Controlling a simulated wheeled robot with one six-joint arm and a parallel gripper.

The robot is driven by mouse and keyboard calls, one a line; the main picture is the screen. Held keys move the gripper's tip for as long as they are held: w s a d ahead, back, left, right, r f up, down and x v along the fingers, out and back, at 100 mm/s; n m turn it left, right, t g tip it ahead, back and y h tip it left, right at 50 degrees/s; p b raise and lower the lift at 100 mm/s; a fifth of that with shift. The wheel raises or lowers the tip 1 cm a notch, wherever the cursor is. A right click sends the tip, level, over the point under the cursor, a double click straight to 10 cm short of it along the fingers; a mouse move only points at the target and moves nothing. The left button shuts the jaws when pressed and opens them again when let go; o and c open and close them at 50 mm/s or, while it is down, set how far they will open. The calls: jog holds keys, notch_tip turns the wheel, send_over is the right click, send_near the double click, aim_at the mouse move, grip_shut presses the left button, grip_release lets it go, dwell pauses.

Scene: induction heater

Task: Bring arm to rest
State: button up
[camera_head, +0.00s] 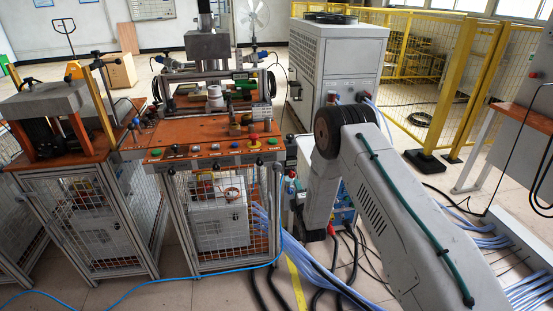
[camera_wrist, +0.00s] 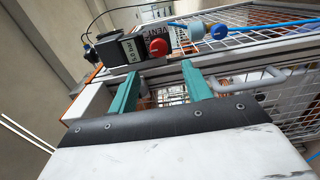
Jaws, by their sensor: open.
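My gripper (camera_wrist: 161,75) shows in the wrist view as two teal fingers standing apart, with nothing held between them. A dark unit with a red knob (camera_wrist: 158,47) and a pressure label is just beyond and above the fingertips. Beyond the fingers is the wire mesh of a machine's frame. In the head view, my arm comes in from the lower right, bends at a dark round joint and points down beside the right side of the heater station (camera_head: 215,130). The gripper itself cannot be made out there.
Blue fittings and a blue hose (camera_wrist: 285,24) lie close to the gripper, and a grey handle (camera_wrist: 252,80) is on the mesh. A white cabinet (camera_head: 335,60) stands behind my arm. Cables (camera_head: 325,285) run over the floor below it. Yellow fencing (camera_head: 425,50) is at the back right.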

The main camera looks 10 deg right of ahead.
jog(key=s+f+m+g, duration=0.3)
jog(key=f+m+g, duration=0.15)
jog(key=f, duration=0.35)
jog(key=s+r+m+g, duration=0.1)
jog(key=s+m+g, duration=0.2)
jog(key=s+g, duration=0.3)
jog(key=s+d+r+m+g, duration=0.1)
jog(key=s+r+m+g, duration=0.2)
jog(key=s+r, duration=1.9)
jog(key=s+d+r+m+g, duration=0.1)
jog(key=s+r+m+g, duration=0.2)
jog(key=s+r, duration=1.9)
jog(key=shift+s+d+r+m, duration=0.4)
jog(key=shift+r+m, duration=0.7)
jog(key=shift+m, duration=1.25)
jog(key=shift+c, duration=0.3)
